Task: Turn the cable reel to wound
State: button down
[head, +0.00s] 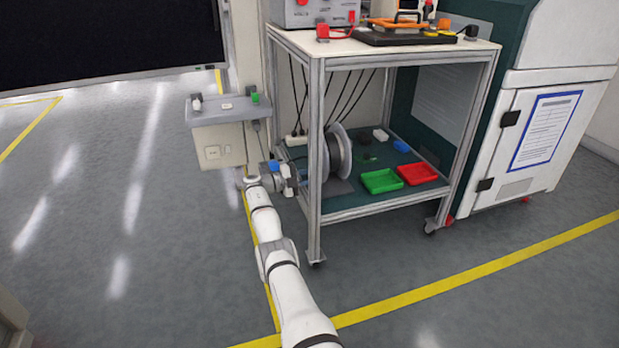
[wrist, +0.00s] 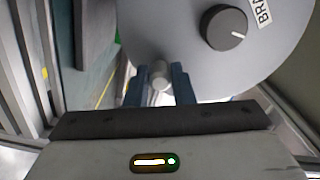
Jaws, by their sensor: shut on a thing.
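The cable reel (head: 341,148) stands on the lower shelf of the trolley, on its left side, with its round grey flanges upright. In the wrist view, the reel's flat grey face (wrist: 165,30) fills the top. It carries a black knob (wrist: 225,28) with a white pointer line and a label (wrist: 264,12) reading "BRA", cut off by the frame. My gripper (wrist: 160,82) is shut on the reel's crank handle (wrist: 160,72), a small grey peg between its two dark blue fingers. In the head view, my gripper (head: 287,180) reaches the trolley's left side, partly behind the frame.
The trolley's front left post (head: 314,170) stands close to my gripper. A green tray (head: 381,181) and a red tray (head: 417,173) lie right of the reel. A grey wall shelf (head: 228,112) hangs left of the trolley. Floor at left is clear.

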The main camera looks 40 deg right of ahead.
jog(key=shift+s+d, duration=0.3)
jog(key=shift+d, duration=0.1)
jog(key=c, duration=1.3)
grip_release()
jog(key=shift+w+a, duration=0.1)
jog(key=shift+a, duration=0.05)
jog(key=shift+o, duration=0.2)
jog(key=v, duration=0.7)
jog(key=shift+w+a, duration=0.15)
jog(key=shift+a, duration=0.2)
